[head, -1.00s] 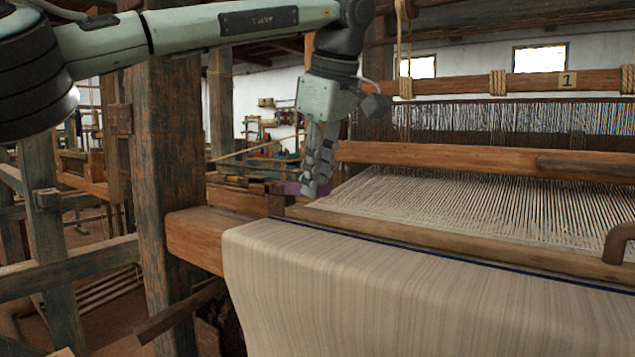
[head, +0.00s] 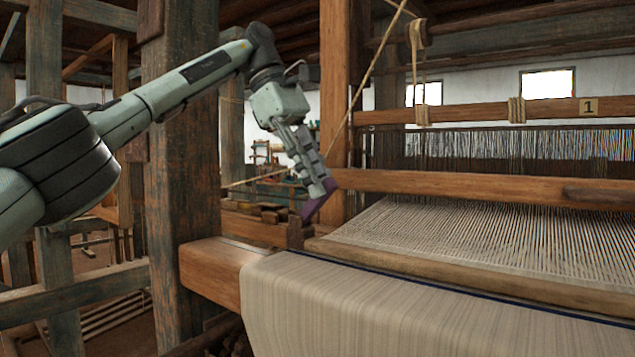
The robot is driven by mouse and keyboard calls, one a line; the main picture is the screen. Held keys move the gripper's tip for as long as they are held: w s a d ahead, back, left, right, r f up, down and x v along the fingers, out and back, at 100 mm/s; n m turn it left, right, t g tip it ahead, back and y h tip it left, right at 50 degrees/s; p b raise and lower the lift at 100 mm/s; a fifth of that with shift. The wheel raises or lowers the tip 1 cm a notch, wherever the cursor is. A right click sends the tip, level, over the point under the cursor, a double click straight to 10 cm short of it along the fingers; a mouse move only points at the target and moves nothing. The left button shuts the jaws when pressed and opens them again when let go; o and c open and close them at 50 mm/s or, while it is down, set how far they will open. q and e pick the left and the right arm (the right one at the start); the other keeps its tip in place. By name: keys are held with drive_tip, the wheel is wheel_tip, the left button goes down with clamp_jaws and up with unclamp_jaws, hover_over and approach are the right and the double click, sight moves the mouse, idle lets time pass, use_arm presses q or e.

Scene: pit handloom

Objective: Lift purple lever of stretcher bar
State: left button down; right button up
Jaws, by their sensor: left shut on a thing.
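The purple lever (head: 313,206) shows at the fingertips of my left gripper (head: 325,187). It is tilted, with its lower end toward the left and its upper end between the fingers. My left gripper is shut on the lever, above the left end of the cloth beam area. The fingers hide part of the lever. The rest of the stretcher bar is not clear in this view. My right gripper is not in view.
The wooden loom post (head: 182,180) stands left of the gripper. The rolled cloth (head: 430,310) fills the lower right, with warp threads (head: 450,235) behind it. A wooden crossbeam (head: 480,188) runs right of the gripper.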

use_arm(q)
drive_tip(key=shift+w+a+r, duration=0.1)
drive_tip(key=shift+w+a, duration=0.05)
drive_tip(key=shift+h, duration=0.3)
drive_tip(key=c, duration=1.4)
unclamp_jaws()
drive_tip(key=shift+c, duration=0.2)
